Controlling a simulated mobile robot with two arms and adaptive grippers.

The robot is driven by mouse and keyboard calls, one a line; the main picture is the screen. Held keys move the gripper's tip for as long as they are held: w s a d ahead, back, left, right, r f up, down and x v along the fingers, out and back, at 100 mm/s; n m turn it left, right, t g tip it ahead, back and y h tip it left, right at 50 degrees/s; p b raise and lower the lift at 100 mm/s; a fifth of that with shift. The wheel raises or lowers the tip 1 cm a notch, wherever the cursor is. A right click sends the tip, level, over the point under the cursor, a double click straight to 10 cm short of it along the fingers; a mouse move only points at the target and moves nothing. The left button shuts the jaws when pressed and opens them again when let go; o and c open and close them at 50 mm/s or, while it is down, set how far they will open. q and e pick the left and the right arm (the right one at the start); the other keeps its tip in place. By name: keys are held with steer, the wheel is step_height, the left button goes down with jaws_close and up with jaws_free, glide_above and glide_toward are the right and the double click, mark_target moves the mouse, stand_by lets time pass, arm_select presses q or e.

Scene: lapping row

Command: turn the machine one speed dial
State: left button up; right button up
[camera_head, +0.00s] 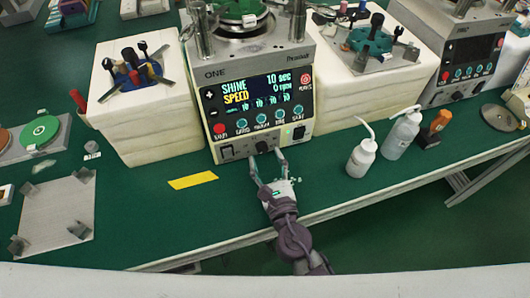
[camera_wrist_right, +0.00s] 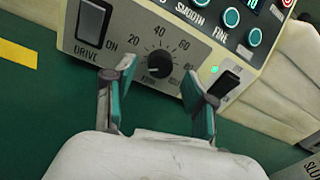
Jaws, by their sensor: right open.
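Machine one (camera_head: 262,90) stands on the green bench, with "ONE" on its face and a lit screen reading SHINE 10 sec and SPEED 0 rpm. Its speed dial (camera_wrist_right: 160,64) is a black round knob on the lower front, ringed by numbers from 20 up, and it also shows small in the head view (camera_head: 262,147). My right gripper (camera_head: 266,165) is open in front of the dial. In the right wrist view its two teal-padded fingers (camera_wrist_right: 157,95) are apart, below and to either side of the knob, with nothing between them. My left gripper is not in view.
A DRIVE rocker switch (camera_wrist_right: 93,22) is left of the dial and another black switch (camera_wrist_right: 224,84) right of it. White bottles (camera_head: 362,158) stand right on the bench. A yellow strip (camera_head: 193,181) lies left. A second machine (camera_head: 462,55) stands at the back right.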

steer(key=shift+w+a, duration=0.2)
steer(key=shift+w, duration=0.45)
steer(key=shift+c, duration=1)
jaws_close()
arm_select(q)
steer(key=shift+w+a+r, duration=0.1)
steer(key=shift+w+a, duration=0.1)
